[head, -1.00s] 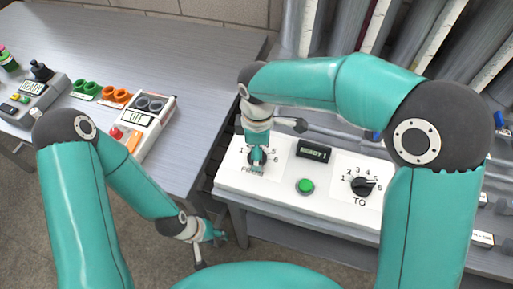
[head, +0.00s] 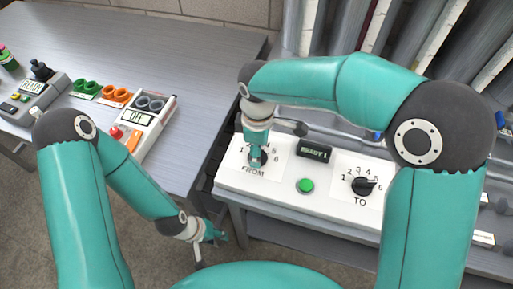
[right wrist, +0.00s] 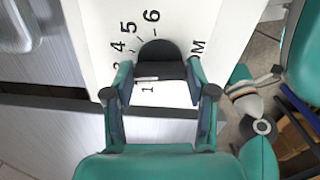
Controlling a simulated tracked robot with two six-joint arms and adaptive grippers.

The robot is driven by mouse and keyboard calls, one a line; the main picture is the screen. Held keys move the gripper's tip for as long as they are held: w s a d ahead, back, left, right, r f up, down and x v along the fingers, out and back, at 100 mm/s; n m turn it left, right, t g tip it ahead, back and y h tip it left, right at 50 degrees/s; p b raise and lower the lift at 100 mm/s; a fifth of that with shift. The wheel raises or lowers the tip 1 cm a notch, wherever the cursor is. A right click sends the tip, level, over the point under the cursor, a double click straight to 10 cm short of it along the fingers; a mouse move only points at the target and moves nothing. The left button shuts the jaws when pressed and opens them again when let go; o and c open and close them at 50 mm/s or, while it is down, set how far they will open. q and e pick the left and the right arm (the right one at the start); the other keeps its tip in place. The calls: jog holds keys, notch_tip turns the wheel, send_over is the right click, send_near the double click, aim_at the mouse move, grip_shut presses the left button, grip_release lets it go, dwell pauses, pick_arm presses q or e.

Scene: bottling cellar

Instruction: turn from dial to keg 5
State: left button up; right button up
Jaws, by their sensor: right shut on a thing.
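The FROM dial (head: 264,158) is a black knob on the left of a white panel, with numbers up to 6 around it. My right gripper (head: 256,160) comes down over it. In the right wrist view its fingers (right wrist: 160,76) are shut on the black knob (right wrist: 160,52). A white line on the knob faces left there, towards the low numbers; a finger partly covers these, so I cannot tell the exact number. My left gripper (head: 217,234) hangs empty beside the grey table, away from the panel; its finger opening is unclear.
The TO dial (head: 362,187) is at the panel's right, its pointer rightward. Between the dials are a green button (head: 305,186) and a READY display (head: 314,150). A grey table (head: 190,70) at left holds a white box (head: 143,128) and a grey control box (head: 38,92).

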jog(key=m+b, duration=0.1)
jog(key=m, duration=0.4)
jog(key=shift+w, duration=0.1)
jog(key=m, duration=0.5)
jog(key=shift+r+b, duration=0.1)
jog(key=shift+b, duration=0.3)
jog(key=shift+m, duration=0.3)
jog(key=o, duration=1)
jog(key=shift+c, duration=0.2)
jog(key=shift+o, duration=1)
notch_tip(320, 180, up, 12)
